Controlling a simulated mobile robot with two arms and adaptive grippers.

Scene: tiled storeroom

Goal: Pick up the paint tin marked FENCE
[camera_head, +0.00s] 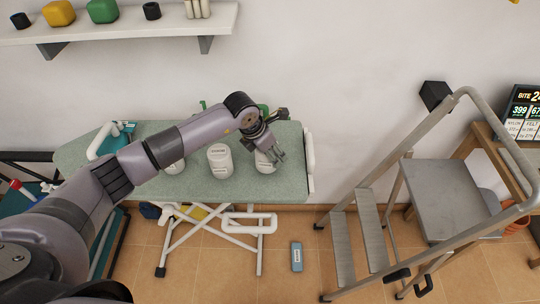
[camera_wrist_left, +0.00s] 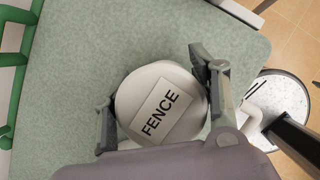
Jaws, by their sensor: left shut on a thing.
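The paint tin marked FENCE (camera_wrist_left: 160,104) is white with a pale label on its top, seen from above in the left wrist view. In the head view the tin (camera_head: 264,163) is at the right end of the green table, partly behind my gripper. My left gripper (camera_head: 275,156) is shut on this tin, and its fingers (camera_wrist_left: 160,100) press on opposite sides of it. Two similar white tins are to its left: one (camera_head: 220,162) in full view and one (camera_head: 175,166) partly hidden by my arm. My right gripper is not in view.
The green-topped table (camera_head: 200,192) stands on white crossed legs. A metal step ladder (camera_head: 370,225) with a handrail is on the right. A wall shelf (camera_head: 130,27) holds several containers. A blue box (camera_head: 297,256) lies on the tiled floor before the table.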

